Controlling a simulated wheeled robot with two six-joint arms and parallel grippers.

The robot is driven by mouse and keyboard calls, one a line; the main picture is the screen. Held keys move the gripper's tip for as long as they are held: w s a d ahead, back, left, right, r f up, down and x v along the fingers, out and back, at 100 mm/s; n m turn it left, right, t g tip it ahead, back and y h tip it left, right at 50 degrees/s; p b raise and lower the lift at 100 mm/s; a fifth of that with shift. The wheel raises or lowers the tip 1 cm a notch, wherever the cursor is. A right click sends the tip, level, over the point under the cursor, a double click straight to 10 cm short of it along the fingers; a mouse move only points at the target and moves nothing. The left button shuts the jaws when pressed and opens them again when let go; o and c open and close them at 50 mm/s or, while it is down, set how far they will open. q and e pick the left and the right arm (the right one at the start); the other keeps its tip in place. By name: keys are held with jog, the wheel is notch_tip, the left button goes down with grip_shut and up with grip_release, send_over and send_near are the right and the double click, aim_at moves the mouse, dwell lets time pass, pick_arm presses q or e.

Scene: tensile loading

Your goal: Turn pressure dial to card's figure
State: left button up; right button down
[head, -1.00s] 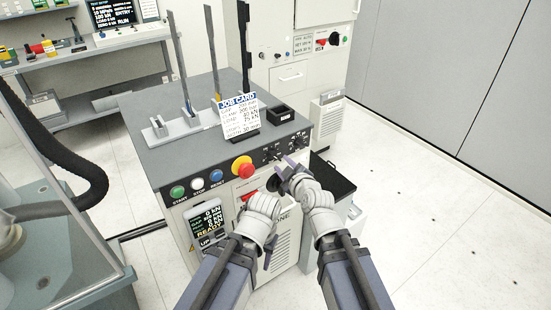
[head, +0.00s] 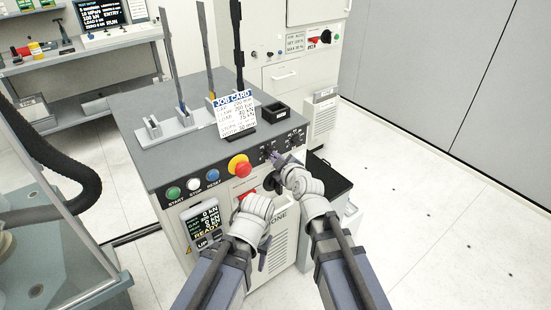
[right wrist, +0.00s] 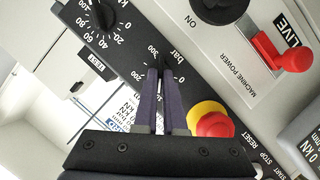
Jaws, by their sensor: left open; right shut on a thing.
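The pressure dial, marked bar (right wrist: 166,62), is a black knob with a white scale on the console's dark front strip. My right gripper (right wrist: 159,73) is shut on it, and its fingers hide much of the knob and its pointer. In the head view my right gripper (head: 277,156) is at the strip, right of the red stop button. The white job card (head: 236,116) stands on the console top; its figures are small and hard to read. My left gripper (head: 264,252) is open and empty, low in front of the console.
A second dial, marked kN (right wrist: 104,14), lies beside the bar dial. The red and yellow stop button (head: 240,167) and a red-handled power switch (right wrist: 290,53) are near. A small black tray (head: 281,114) and upright strips in a rack (head: 171,128) are on top.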

dwell(0.7)
jog(key=shift+w+d+f+m+g+y, duration=0.1)
jog(key=shift+d+m+g+y, duration=0.1)
jog(key=shift+m+g+y, duration=1.15)
jog(key=shift+w+d+r+m+g+y, duration=0.15)
jog(key=shift+m+y, duration=0.5)
jog(key=shift+m, duration=1.55)
jog(key=shift+w+d+f+m+g+y, duration=0.1)
jog(key=shift+d+f+m+g+y, duration=0.1)
jog(key=shift+m+g+y, duration=1.15)
jog(key=shift+s+m+t+h, duration=0.1)
jog(key=shift+m+t+h, duration=0.15)
jog(key=shift+m+t, duration=0.35)
jog(key=c, duration=1)
grip_release()
jog(key=p+v, duration=0.2)
jog(key=v, duration=0.5)
jog(key=shift+s+d+r, duration=0.2)
jog(key=shift+d, duration=0.1)
